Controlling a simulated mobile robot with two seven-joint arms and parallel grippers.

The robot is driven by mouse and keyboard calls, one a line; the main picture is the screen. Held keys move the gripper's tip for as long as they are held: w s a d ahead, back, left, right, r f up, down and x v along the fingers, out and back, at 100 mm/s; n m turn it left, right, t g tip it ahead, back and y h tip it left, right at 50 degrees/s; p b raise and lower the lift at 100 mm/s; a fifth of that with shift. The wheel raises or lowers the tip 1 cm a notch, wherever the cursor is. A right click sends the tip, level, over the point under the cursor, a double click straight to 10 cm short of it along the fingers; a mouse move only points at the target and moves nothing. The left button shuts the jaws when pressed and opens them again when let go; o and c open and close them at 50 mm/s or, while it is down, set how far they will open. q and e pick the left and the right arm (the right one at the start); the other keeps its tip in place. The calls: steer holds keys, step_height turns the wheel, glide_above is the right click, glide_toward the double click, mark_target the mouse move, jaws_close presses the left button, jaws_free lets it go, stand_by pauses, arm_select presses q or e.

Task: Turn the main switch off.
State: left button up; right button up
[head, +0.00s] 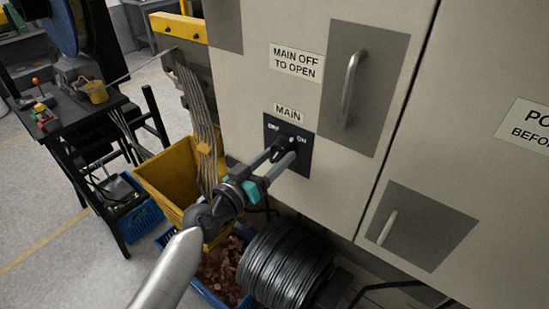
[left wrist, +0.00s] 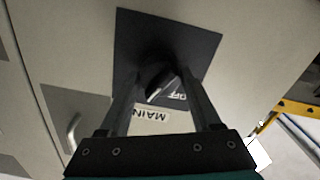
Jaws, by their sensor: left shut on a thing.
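The main switch (head: 281,144) is a dark rotary knob on a black plate (head: 300,163) below the "MAIN" label (head: 289,112) on the cabinet front. "OFF" and "ON" are marked above the knob. My left gripper (head: 280,152) reaches up to the plate and is shut on the knob, one finger on each side. In the left wrist view the knob (left wrist: 160,84) shows between the two fingers, with "OFF" beside it. The knob's exact pointing is partly hidden by the fingers. My right gripper is not in view.
A cabinet door handle (head: 351,88) is right of the switch, and another handle (head: 388,227) is lower right. A yellow bin (head: 160,172), a blue crate of copper scraps (head: 207,291) and a black cable coil (head: 284,262) stand below.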

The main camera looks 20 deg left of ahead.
arm_select(q)
steer(key=n, duration=0.3)
steer(key=shift+r+n, duration=0.1)
steer(key=shift+n, duration=0.3)
steer(key=n, duration=0.3)
steer(key=shift+n+p, duration=0.3)
steer(key=n+p, duration=0.1)
steer(key=n, duration=0.5)
steer(key=shift+r+n, duration=0.1)
steer(key=shift+n, duration=0.3)
steer(key=o, duration=1.4)
steer(key=shift+d, duration=0.1)
steer(key=shift+c, duration=0.2)
steer(key=b+v, duration=0.5)
steer(key=v, duration=1)
steer(key=shift+s+b, duration=0.15)
steer(key=shift+b, duration=0.2)
